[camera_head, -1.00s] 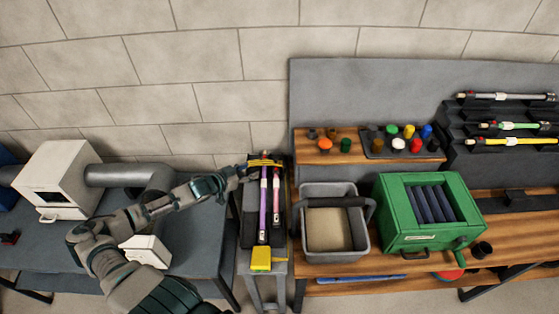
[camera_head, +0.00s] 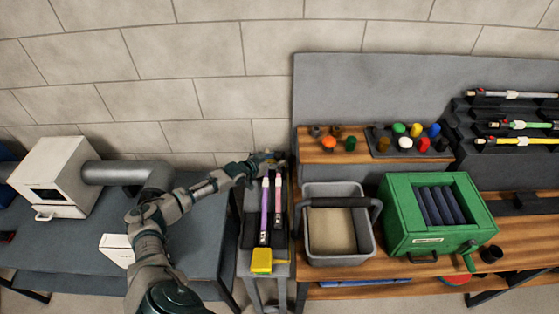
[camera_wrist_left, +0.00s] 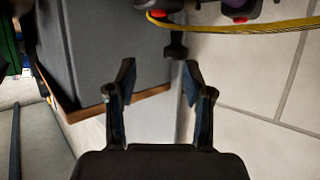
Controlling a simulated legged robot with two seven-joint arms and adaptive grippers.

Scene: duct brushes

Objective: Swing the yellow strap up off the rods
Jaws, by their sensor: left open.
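The purple rod (camera_head: 265,208) and the pink rod (camera_head: 278,203) lie side by side in a dark tray on the narrow stand. My left gripper (camera_head: 270,158) is at the far end of the rods, and it covers much of that area. The yellow strap (camera_wrist_left: 245,29) shows in the left wrist view as a thin curved band along the top, by dark, red and purple rod ends. In the head view it is mostly hidden. My right gripper is out of view.
A yellow block (camera_head: 262,260) sits at the stand's near end. A grey bin (camera_head: 365,240) and a green box (camera_head: 405,225) stand on the wooden bench to the right. A white box machine (camera_head: 60,175) with a pipe is on the left table. The wall is close behind.

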